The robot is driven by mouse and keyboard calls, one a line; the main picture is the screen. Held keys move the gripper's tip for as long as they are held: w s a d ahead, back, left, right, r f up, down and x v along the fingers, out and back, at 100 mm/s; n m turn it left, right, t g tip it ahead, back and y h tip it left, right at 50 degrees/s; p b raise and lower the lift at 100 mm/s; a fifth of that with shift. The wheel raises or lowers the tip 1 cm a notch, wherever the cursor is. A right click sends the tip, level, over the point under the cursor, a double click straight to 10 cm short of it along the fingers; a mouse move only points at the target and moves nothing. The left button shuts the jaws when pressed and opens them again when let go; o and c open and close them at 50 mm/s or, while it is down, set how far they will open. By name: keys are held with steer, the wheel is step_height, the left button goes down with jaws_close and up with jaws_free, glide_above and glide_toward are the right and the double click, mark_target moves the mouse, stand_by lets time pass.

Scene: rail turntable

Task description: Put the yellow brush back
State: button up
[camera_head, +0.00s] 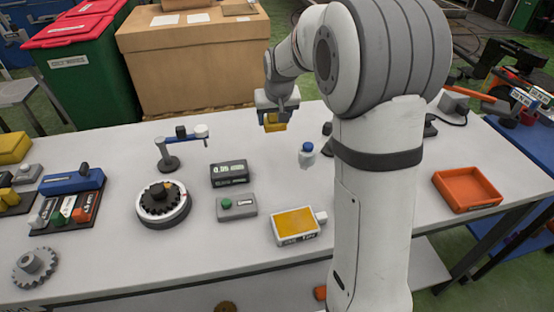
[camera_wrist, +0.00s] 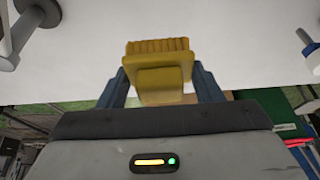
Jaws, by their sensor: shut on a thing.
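The yellow brush (camera_head: 274,122) is held in my gripper (camera_head: 277,108) above the far part of the white table (camera_head: 120,240). In the wrist view the brush (camera_wrist: 160,70) sits between the two fingers of my gripper (camera_wrist: 160,85), with its ribbed bristle end pointing away from the palm. The fingers are shut on its sides. A tray with a yellow surface (camera_head: 296,223) lies on the table left of my arm; I cannot tell if it is the brush's place.
A small white bottle with a blue cap (camera_head: 307,152) stands right of the brush. A blue-armed stand (camera_head: 180,148), a round turntable (camera_head: 163,203) and two small boxes (camera_head: 229,173) are to the left. An orange tray (camera_head: 467,188) is at the right. Bare table lies between them.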

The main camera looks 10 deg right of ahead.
mark_target(274, 150)
step_height(274, 150, down, 10)
steer(key=shift+d+f+p, duration=0.1)
steer(key=shift+p, duration=0.2)
steer(key=shift+s, duration=0.1)
steer(key=shift+f, duration=0.15)
steer(key=o, duration=0.9)
steer(key=shift+r, duration=0.6)
steer(key=v, duration=1.1)
steer(key=shift+s+r, duration=0.1)
steer(key=shift+s, duration=0.1)
